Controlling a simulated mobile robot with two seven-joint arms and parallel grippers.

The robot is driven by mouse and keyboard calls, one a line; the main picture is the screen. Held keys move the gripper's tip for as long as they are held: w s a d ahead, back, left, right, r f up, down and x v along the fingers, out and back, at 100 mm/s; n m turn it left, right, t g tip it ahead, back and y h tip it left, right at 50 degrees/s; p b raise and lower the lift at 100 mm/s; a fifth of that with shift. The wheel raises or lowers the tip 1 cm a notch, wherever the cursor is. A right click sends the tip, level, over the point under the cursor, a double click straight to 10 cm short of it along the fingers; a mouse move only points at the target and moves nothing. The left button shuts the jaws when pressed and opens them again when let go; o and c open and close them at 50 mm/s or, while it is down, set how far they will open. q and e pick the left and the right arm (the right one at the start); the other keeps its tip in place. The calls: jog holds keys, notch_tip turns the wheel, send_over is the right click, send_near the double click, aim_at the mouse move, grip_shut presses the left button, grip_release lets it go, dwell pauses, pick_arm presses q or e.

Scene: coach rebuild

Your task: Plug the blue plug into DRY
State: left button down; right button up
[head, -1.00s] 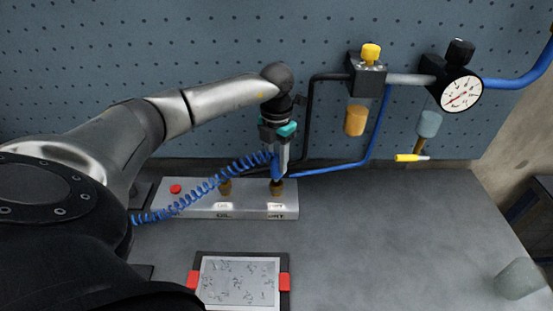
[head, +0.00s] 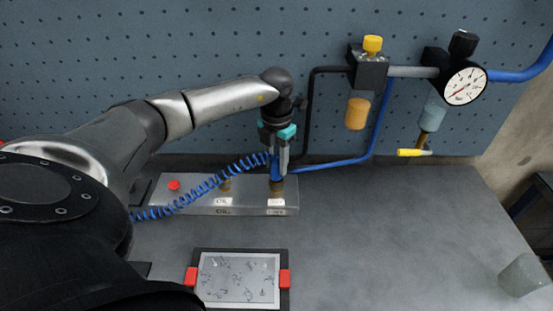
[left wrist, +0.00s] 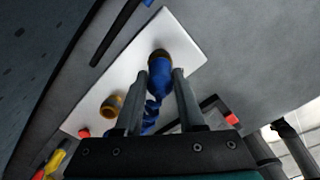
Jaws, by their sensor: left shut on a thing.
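My left gripper (head: 280,165) is shut on the blue plug (head: 275,167), pointing down at the right end of the pale block (head: 245,205). The plug sits upright directly at the brass DRY socket (head: 277,186), whose label is blurred. In the left wrist view the blue plug (left wrist: 160,75) is between the two fingers, with a brass rim (left wrist: 158,54) showing at its far end. I cannot tell how deep the plug is in the socket. A coiled blue hose (head: 205,190) runs left from the plug. My right gripper is not in view.
The brass OIL socket (head: 225,184) and a red button (head: 174,185) are on the block to the left. A framed tablet (head: 238,278) lies in front. A regulator with a gauge (head: 465,86) and pipes hangs on the pegboard. A clear cup (head: 523,276) stands far right; the bench between is free.

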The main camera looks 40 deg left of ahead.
pick_arm(q)
jog(key=shift+f, duration=0.2)
jog(key=shift+c, duration=2.1)
grip_release()
jog(key=shift+r, duration=0.1)
notch_tip(320, 180, up, 15)
